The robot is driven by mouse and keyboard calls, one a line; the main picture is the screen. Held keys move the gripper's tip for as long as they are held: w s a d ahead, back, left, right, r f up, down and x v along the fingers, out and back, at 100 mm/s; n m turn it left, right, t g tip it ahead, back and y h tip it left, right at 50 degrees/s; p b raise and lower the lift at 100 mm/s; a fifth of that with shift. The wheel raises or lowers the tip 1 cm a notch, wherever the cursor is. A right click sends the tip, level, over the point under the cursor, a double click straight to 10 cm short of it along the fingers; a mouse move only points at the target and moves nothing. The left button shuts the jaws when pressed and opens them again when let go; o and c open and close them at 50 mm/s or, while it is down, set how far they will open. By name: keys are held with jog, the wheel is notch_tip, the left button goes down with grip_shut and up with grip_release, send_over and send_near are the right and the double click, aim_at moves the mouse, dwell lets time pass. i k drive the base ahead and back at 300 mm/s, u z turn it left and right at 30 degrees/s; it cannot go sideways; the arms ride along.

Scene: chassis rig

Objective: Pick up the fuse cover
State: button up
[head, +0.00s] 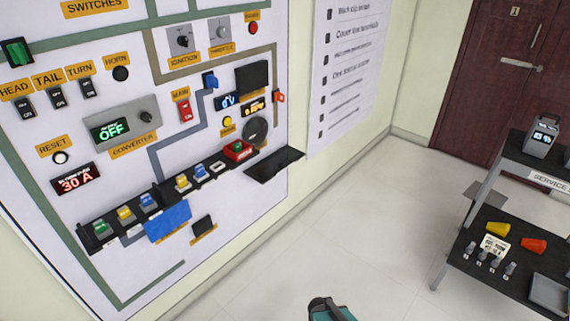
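No part is clearly marked as the fuse cover. A row of fuses in a black strip (168,194) runs along the lower panel, with green, yellow and blue fuses showing. A blue rectangular piece (168,220) sits just below the strip and may be the fuse cover. A black flat tray or plate (275,165) sticks out at the strip's right end; I cannot tell its role for sure. A teal part with a dark end, seemingly of my own arm, shows at the bottom edge, well apart from the panel. No gripper fingers show.
The white panel (75,205) carries switches, displays and a red block (238,150) near the tray. At right, a dark shelf cart (500,275) holds yellow and red pieces, small fuses and a grey tray (549,294). The floor (345,225) between is clear.

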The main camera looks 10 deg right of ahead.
aim_at(268, 169)
jog(key=u, duration=0.05)
jog(key=i, duration=0.95)
jog(key=z, duration=0.2)
jog(key=k, duration=0.2)
jog(key=u, duration=3.15)
